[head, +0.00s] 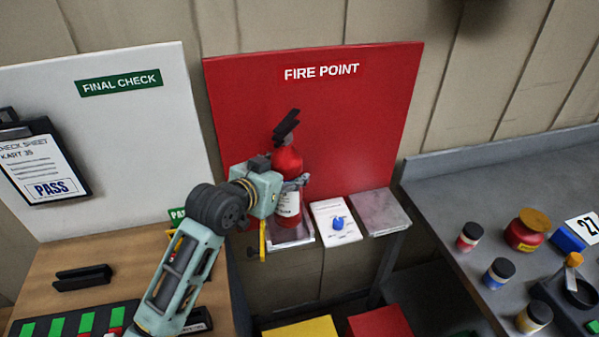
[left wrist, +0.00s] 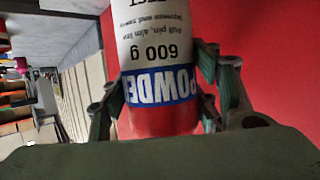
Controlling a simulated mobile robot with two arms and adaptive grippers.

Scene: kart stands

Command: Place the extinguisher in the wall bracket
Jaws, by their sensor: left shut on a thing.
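The red fire extinguisher (head: 288,164) has a black handle on top and a white label. It is upright in front of the red FIRE POINT board (head: 350,110). My left gripper (head: 296,186) is shut on its body, with fingers on both sides of the label. In the left wrist view the extinguisher (left wrist: 158,60) fills the space between the fingers (left wrist: 165,95), its label upside down. A grey tray-like shelf (head: 300,238) lies just below its base; I cannot tell if they touch. A wall bracket cannot be made out. My right gripper is not in view.
Beside the extinguisher are a white plate with a blue item (head: 338,223) and an empty grey plate (head: 382,213). The FINAL CHECK board (head: 120,130) stands left. A grey bench (head: 480,195) with several jars is right. Yellow and red boxes (head: 380,322) sit below.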

